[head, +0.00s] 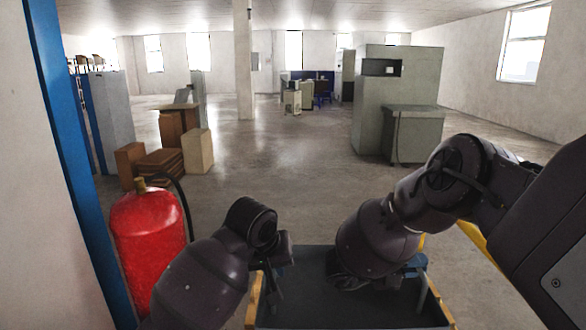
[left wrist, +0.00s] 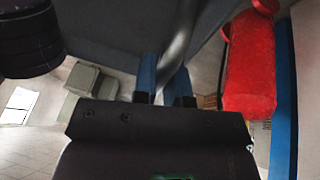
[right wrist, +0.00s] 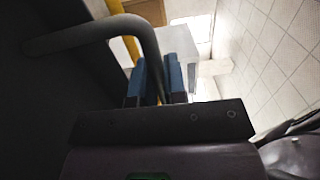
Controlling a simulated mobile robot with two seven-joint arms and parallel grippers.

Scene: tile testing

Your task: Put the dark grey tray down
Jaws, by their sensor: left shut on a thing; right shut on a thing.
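The dark grey tray (head: 350,308) is at the bottom of the head view, in front of me, its near part cut off by the frame. My left gripper (head: 272,275) is at its left side; in the left wrist view its blue fingers (left wrist: 165,88) are shut on the tray's grey tube handle (left wrist: 182,40). My right gripper (head: 415,265) is at the tray's right side; in the right wrist view its fingers (right wrist: 156,85) are shut on the other handle (right wrist: 95,28). My right forearm hides part of the tray. I cannot tell whether the tray touches anything beneath.
A yellow bar (head: 482,242) shows right of the tray, and yellow edges (head: 252,303) show beside it. A red fire extinguisher (head: 146,245) stands close on the left by a blue post (head: 70,160). Boxes (head: 198,150) and a grey machine (head: 395,90) stand farther off. The floor between is clear.

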